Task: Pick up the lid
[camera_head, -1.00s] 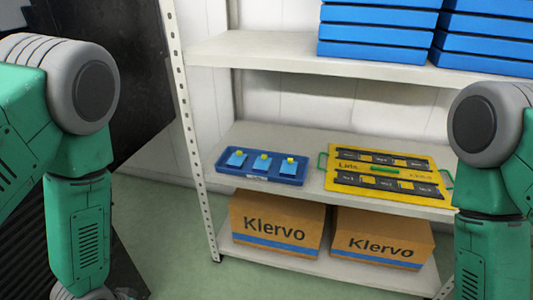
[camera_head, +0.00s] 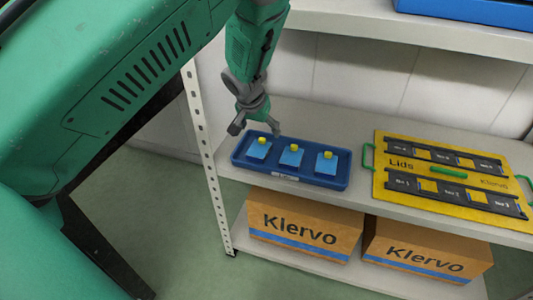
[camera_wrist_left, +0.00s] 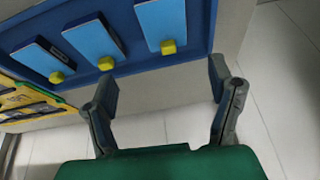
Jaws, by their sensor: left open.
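Each has a small yellow lid: left (camera_head: 265,141), middle (camera_head: 294,147) and right (camera_head: 328,155). My left gripper (camera_head: 256,131) is open and empty, above the tray's back left, near the left lid. In the left wrist view, my gripper fingers (camera_wrist_left: 164,82) are spread, and that lid (camera_wrist_left: 168,47) lies in line with the gap between them, beyond the tips. The other two lids (camera_wrist_left: 106,63) (camera_wrist_left: 57,77) show further left. My right gripper is not in view.
A yellow board (camera_head: 400,190) marked "Lids", with black slotted strips and green handles, lies right of the tray. Two Klervo cartons (camera_head: 305,232) (camera_head: 425,250) sit on the lower shelf. The upper shelf (camera_head: 400,30) overhangs, and a perforated post (camera_head: 205,155) stands at the left.

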